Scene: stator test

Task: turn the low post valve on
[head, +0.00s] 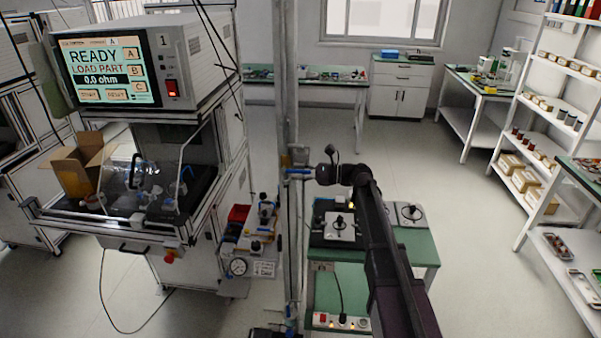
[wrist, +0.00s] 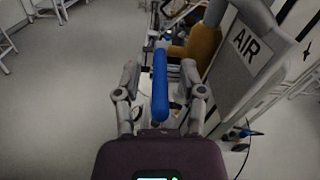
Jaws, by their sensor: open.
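A blue valve lever (wrist: 161,88) lies between the two fingers of my gripper (wrist: 163,94) in the wrist view, pointing lengthwise towards my palm. The fingers are apart, with a visible gap on each side of the lever. In the head view my gripper (head: 303,173) is at the grey upright post (head: 289,90), at the blue lever (head: 297,171). A small blue part (head: 288,312) shows lower on the post; I cannot tell whether it is another valve.
An AIR sign (wrist: 244,42) on a grey panel stands close to the right finger in the wrist view. A test bench with a READY screen (head: 108,70) is left of the post. A green-topped cart (head: 420,245) stands under my arm.

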